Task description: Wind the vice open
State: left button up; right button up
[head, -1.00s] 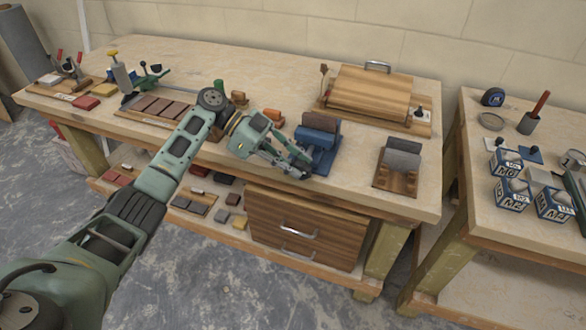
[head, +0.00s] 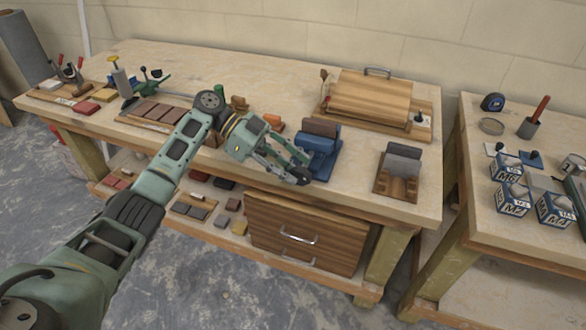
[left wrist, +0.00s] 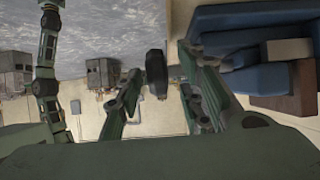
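The vice (head: 318,150) is blue with brown jaw faces and stands near the front edge of the long bench. It also fills the right of the left wrist view (left wrist: 262,75). Its black round handle (left wrist: 156,68) sticks out from its front side. My left gripper (head: 297,170) is at the vice's front left, with its fingers open. In the left wrist view the handle lies between the two fingers (left wrist: 160,98), with a clear gap on the left side. Whether the right finger touches it is hard to tell. A green arm of mine (left wrist: 47,75) shows at the left there; its gripper is unclear.
A wooden stand with a grey block (head: 400,162) is right of the vice. A wooden box with a handle (head: 370,95) stands behind. An orange block (head: 272,120) sits behind my left gripper. A second bench (head: 480,215) holds several small labelled boxes.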

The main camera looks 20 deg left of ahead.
pick_arm(q)
jog(key=v, duration=1.1)
jog(key=shift+a, duration=0.1)
